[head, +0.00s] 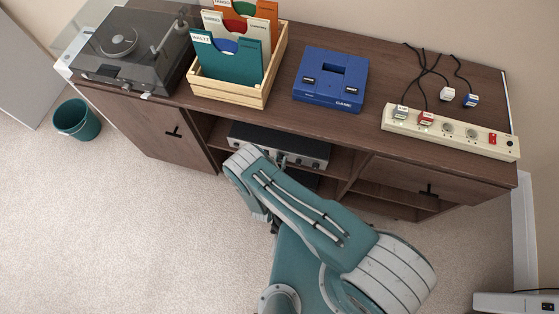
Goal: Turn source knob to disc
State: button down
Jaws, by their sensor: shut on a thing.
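The silver-fronted amplifier (305,150) sits in the open middle shelf of the brown cabinet. My arm reaches up to its front panel from below. A small part of my gripper (283,160) shows against the panel, just right of my wrist. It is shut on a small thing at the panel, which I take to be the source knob. The knob itself, its pointer and the "disc" mark are hidden or too small to make out.
A teal bin (76,119) stands on the carpet.

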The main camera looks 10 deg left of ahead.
jog(key=shift+c, duration=2.4)
grip_release()
jog(key=shift+a, duration=0.15)
jog(key=s+a, duration=0.1)
jog(key=s, duration=1)
jog(key=shift+s+a+f, duration=0.15)
jog(key=shift+s+f, duration=0.2)
jog(key=shift+s, duration=0.05)
